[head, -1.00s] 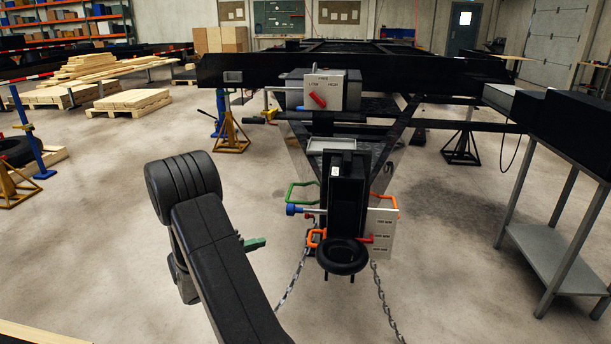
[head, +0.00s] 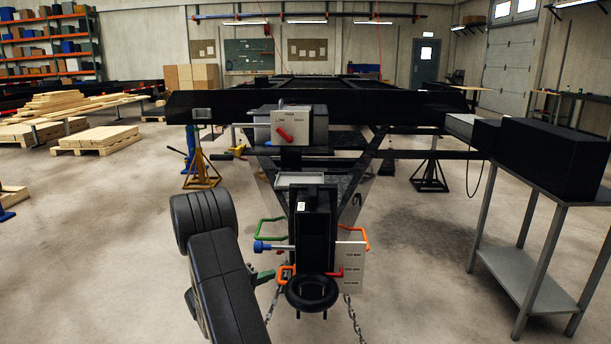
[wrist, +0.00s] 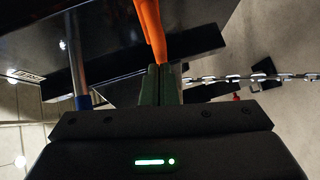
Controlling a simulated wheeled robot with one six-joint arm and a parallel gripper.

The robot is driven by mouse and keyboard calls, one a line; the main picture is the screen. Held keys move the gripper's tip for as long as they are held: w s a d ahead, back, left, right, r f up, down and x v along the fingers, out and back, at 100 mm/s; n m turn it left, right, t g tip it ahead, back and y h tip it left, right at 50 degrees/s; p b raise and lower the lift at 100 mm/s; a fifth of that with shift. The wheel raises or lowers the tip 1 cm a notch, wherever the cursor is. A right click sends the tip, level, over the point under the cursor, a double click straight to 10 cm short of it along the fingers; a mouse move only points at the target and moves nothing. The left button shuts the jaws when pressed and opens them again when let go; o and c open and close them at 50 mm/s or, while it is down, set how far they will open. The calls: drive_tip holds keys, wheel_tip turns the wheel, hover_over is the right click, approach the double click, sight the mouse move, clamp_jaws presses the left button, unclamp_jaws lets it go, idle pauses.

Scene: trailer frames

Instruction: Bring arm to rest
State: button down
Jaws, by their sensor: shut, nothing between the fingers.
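My gripper (head: 268,275) is at the left side of the trailer's black coupling head (head: 312,235), with my dark arm reaching up from below. Its green fingers (wrist: 162,84) are closed together in the wrist view, with nothing between them. An orange handle (wrist: 150,30) runs down close to the fingertips there; whether it touches them I cannot tell. In the head view an orange handle (head: 283,270) sits just right of the fingers. A blue-ended lever (head: 262,246) and a green handle (head: 262,229) are above them. A black ring (head: 312,292) sits at the coupling's front.
A safety chain (wrist: 225,78) crosses right of the fingers. White label plates (head: 351,265) stand right of the coupling. A grey side table (head: 530,275) with black boxes is at the right. A jack stand (head: 202,170) supports the frame. Open floor lies left of my arm.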

drive_tip(key=a+p, duration=0.2)
drive_tip(key=a, duration=0.4)
drive_tip(key=shift+w+a+p, duration=0.15)
drive_tip(key=shift+a+p, duration=0.05)
drive_tip(key=shift+p, duration=0.1)
drive_tip(key=shift+d+f, duration=0.1)
